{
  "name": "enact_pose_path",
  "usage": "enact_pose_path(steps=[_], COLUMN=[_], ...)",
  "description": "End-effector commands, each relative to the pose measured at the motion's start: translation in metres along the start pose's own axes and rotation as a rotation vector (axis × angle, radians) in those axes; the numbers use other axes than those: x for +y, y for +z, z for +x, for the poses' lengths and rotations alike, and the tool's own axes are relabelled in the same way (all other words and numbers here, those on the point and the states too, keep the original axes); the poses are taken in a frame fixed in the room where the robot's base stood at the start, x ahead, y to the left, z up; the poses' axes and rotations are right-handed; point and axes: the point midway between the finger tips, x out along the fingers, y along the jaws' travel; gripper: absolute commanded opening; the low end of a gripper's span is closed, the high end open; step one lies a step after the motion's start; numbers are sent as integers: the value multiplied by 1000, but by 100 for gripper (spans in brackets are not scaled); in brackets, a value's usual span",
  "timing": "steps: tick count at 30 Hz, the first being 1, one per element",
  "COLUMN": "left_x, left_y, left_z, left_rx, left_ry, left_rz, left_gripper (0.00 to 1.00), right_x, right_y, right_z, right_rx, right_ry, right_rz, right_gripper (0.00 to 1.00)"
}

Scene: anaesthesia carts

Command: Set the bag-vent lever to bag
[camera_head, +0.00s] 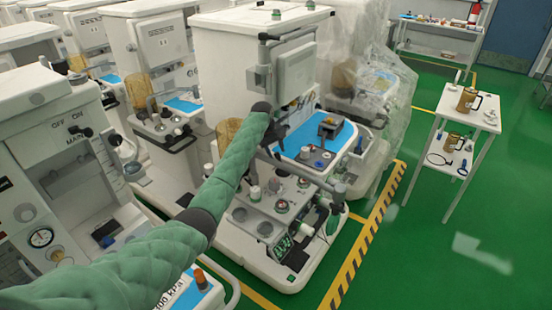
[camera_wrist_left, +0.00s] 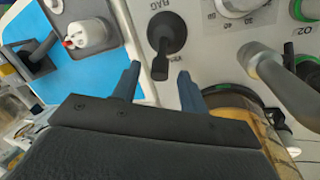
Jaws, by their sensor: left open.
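The bag-vent lever (camera_wrist_left: 166,35) is black with a round hub, on a pale panel in the left wrist view. A BAG label shows at the top beyond its hub. Its narrow handle points down the picture, beside the other, partly covered label, which looks like VENT. My left gripper (camera_wrist_left: 157,76) is open, with its two blue fingers pointing at the lever. The handle's end lies in the gap between the fingertips; I cannot tell whether they touch. In the head view my left gripper (camera_head: 271,150) is over the middle cart, and I cannot make out the lever. My right gripper is out of view.
The middle cart (camera_head: 232,60) has a blue work surface (camera_head: 308,141). A grey pipe (camera_wrist_left: 280,85) and an amber canister (camera_wrist_left: 250,102) are close beside the gripper. Another cart (camera_head: 55,150) stands at left. A white side table (camera_head: 462,105) stands right, with open green floor around it.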

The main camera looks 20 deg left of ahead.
Motion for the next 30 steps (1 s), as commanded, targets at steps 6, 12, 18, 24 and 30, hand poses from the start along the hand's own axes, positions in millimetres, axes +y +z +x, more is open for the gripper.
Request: enact_pose_path(steps=[6,12,18,24,30], left_x=[0,0,0,0,0], left_y=[0,0,0,0,0], left_z=[30,50,56,56,56], left_rx=[-1,1,1,1,1], left_ry=[-2,0,0,0,0], left_rz=[-1,0,0,0,0], left_gripper=[43,43,43,37,0], right_x=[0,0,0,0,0], right_y=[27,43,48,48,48], right_z=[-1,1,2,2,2], right_rx=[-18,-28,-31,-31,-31], right_ry=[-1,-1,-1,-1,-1], right_rz=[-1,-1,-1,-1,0], right_gripper=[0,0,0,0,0])
